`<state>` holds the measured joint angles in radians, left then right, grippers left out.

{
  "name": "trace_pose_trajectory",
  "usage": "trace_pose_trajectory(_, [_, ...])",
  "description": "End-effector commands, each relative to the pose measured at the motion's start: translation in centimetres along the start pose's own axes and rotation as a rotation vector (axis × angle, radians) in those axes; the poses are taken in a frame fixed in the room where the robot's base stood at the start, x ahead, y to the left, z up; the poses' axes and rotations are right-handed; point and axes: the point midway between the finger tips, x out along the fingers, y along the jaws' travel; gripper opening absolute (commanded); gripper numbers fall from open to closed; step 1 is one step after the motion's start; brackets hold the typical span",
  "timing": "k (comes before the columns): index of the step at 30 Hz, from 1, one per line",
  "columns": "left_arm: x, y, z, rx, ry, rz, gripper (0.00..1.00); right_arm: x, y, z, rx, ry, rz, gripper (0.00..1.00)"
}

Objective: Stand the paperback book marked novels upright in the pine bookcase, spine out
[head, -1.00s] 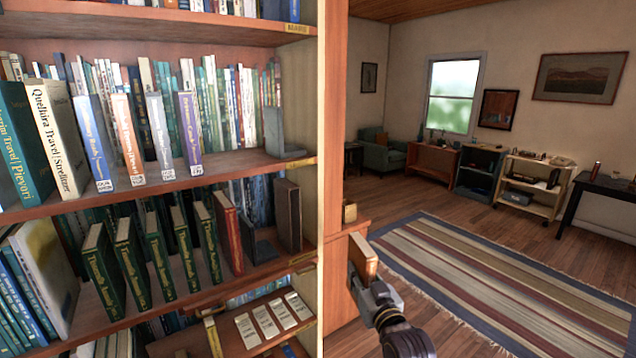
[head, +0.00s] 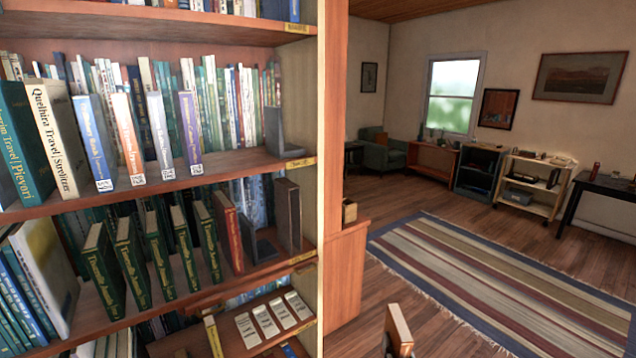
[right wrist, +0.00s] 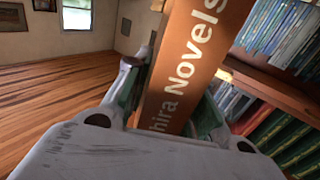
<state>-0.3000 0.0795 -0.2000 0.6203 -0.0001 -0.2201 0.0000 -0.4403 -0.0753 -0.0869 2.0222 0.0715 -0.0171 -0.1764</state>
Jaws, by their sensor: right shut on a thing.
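The novels paperback (head: 399,328) has an orange-brown cover; it shows at the bottom edge of the head view, right of the bookcase. In the right wrist view its orange spine (right wrist: 190,60) reads "Novels" in white letters and leans to the right. My right gripper (right wrist: 172,105) is shut on the book, one finger on each side. In the head view my right gripper is mostly cut off by the bottom edge. The tall pine-coloured bookcase (head: 333,180) fills the left half, with the book outside it. My left gripper is not in view.
The upper shelf (head: 238,163) has a bare stretch between a purple-spined book (head: 190,132) and a dark bookend (head: 276,130). The shelf below holds green books (head: 158,255) and a red one (head: 228,232). Floor and a striped rug (head: 480,270) lie open to the right.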

Motion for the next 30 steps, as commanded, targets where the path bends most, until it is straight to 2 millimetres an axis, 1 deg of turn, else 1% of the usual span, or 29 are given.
trace_pose_trajectory(1, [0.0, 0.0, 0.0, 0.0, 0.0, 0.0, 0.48, -0.8, 0.4, 0.8, 0.001, -0.003, 0.01, 0.0])
trace_pose_trajectory(3, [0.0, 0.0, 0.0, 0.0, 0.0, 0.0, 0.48, -1.7, 0.9, 1.7, 0.001, -0.002, 0.022, 0.0])
trace_pose_trajectory(6, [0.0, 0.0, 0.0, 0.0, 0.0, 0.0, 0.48, -2.7, 1.5, 2.6, 0.0, 0.0, 0.035, 0.0])
trace_pose_trajectory(10, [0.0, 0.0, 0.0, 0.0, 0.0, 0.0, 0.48, -3.5, 1.9, 3.3, 0.0, 0.002, 0.045, 0.0])
trace_pose_trajectory(15, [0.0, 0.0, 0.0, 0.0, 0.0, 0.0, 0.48, -3.9, 2.1, 3.6, 0.0, 0.003, 0.049, 0.0])
trace_pose_trajectory(28, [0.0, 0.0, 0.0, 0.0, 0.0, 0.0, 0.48, -3.8, 2.1, 3.6, 0.0, 0.003, 0.048, 0.0])
trace_pose_trajectory(30, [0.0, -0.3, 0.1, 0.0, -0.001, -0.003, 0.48, -3.8, 2.1, 3.6, 0.0, 0.003, 0.048, 0.0])
